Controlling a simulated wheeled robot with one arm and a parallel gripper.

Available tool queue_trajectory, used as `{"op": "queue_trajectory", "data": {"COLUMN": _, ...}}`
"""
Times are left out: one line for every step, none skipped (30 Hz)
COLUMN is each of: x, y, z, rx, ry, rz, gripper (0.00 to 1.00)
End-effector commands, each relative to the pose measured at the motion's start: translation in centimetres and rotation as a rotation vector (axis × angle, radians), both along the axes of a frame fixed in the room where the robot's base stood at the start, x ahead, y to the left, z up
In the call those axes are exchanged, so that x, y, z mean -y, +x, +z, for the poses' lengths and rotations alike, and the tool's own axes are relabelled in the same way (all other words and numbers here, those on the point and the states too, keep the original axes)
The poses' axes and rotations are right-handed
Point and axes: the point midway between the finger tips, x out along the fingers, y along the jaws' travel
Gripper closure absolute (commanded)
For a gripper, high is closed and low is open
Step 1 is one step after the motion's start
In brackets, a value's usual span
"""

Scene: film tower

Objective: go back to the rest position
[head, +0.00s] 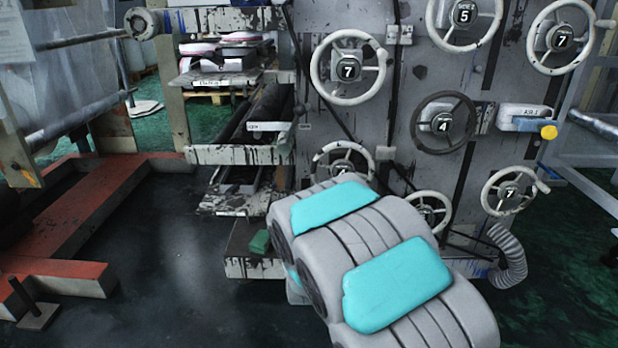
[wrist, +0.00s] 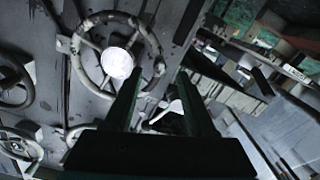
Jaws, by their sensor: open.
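My gripper (wrist: 158,75) shows in the wrist view as two dark parallel fingers standing apart, with nothing held between them. A pale handwheel (wrist: 148,40) with a washed-out bright centre lies beyond the left finger. I cannot tell whether the gripper touches it. In the head view my grey arm with turquoise pads fills the lower middle, in front of the machine panel, and my gripper is hidden there.
The grey panel (head: 420,73) carries several numbered handwheels, white ones and a dark one (head: 416,123). A corrugated hose (head: 511,255) hangs at lower right. Shelves (head: 240,154) stand left of the panel. A red frame (head: 75,215) lies farther left. Dark floor (head: 180,270) between is clear.

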Motion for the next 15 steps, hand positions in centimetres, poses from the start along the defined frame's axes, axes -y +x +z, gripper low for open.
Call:
{"op": "queue_trajectory", "data": {"x": 0.3, "y": -0.2, "z": 0.1, "rx": -0.027, "ry": 0.016, "rz": -0.004, "gripper": 0.44}}
{"op": "queue_trajectory", "data": {"x": 0.5, "y": -0.4, "z": 0.1, "rx": -0.051, "ry": 0.029, "rz": -0.005, "gripper": 0.44}}
{"op": "queue_trajectory", "data": {"x": 0.8, "y": -0.8, "z": -0.1, "rx": -0.093, "ry": 0.048, "rz": -0.008, "gripper": 0.44}}
{"op": "queue_trajectory", "data": {"x": 1.0, "y": -1.1, "z": -0.4, "rx": -0.13, "ry": 0.064, "rz": -0.008, "gripper": 0.44}}
{"op": "queue_trajectory", "data": {"x": 1.2, "y": -1.6, "z": -0.6, "rx": -0.169, "ry": 0.08, "rz": -0.01, "gripper": 0.44}}
{"op": "queue_trajectory", "data": {"x": 1.5, "y": -2.3, "z": -0.9, "rx": -0.224, "ry": 0.103, "rz": -0.011, "gripper": 0.44}}
{"op": "queue_trajectory", "data": {"x": 1.7, "y": -2.9, "z": -1.2, "rx": -0.267, "ry": 0.12, "rz": -0.012, "gripper": 0.44}}
{"op": "queue_trajectory", "data": {"x": 1.8, "y": -3.6, "z": -1.4, "rx": -0.307, "ry": 0.135, "rz": -0.013, "gripper": 0.44}}
{"op": "queue_trajectory", "data": {"x": 2.0, "y": -4.6, "z": -1.8, "rx": -0.363, "ry": 0.155, "rz": -0.013, "gripper": 0.44}}
{"op": "queue_trajectory", "data": {"x": 2.1, "y": -5.4, "z": -1.9, "rx": -0.405, "ry": 0.17, "rz": -0.013, "gripper": 0.44}}
{"op": "queue_trajectory", "data": {"x": 2.2, "y": -6.3, "z": -2.1, "rx": -0.447, "ry": 0.183, "rz": -0.014, "gripper": 0.44}}
{"op": "queue_trajectory", "data": {"x": 2.4, "y": -7.5, "z": -2.5, "rx": -0.502, "ry": 0.199, "rz": -0.014, "gripper": 0.44}}
{"op": "queue_trajectory", "data": {"x": 2.5, "y": -8.4, "z": -2.6, "rx": -0.542, "ry": 0.212, "rz": -0.015, "gripper": 0.44}}
{"op": "queue_trajectory", "data": {"x": 2.6, "y": -9.5, "z": -2.7, "rx": -0.585, "ry": 0.222, "rz": -0.014, "gripper": 0.44}}
{"op": "queue_trajectory", "data": {"x": 2.7, "y": -10.9, "z": -2.9, "rx": -0.641, "ry": 0.236, "rz": -0.015, "gripper": 0.44}}
